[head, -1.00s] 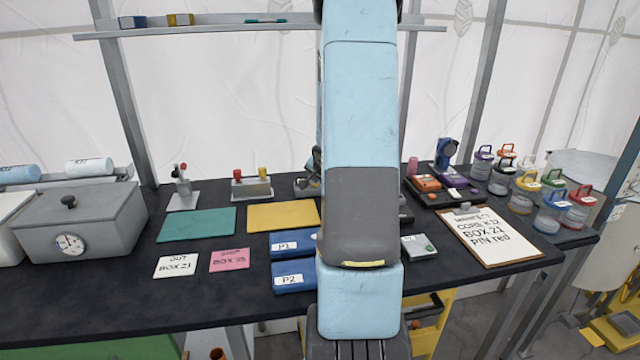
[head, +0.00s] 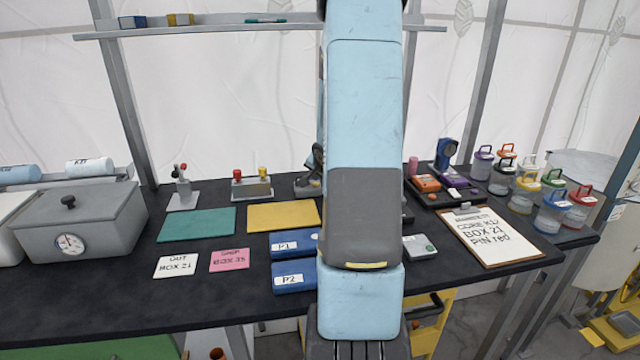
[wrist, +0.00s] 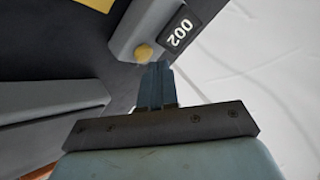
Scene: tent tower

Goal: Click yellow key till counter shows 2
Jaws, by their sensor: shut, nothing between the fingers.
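The yellow key (wrist: 144,53) is a small round button on a grey counter box (wrist: 126,40) at the top middle of the wrist view. The dark display (wrist: 180,32) beside it reads 002, tilted in the picture. My gripper (wrist: 155,67) is shut and empty. Its fingertips appear just below the key in the picture, close to it; I cannot tell whether they touch it. In the head view my arm covers the middle of the bench, and I cannot make out the key or the gripper tips there.
The dark bench (head: 120,300) holds a grey lidded box (head: 90,225), green (head: 197,224) and yellow (head: 283,216) mats, blue P1 and P2 blocks (head: 293,283), a clipboard (head: 490,240) and several lidded jars (head: 550,205). The bench's front left is bare.

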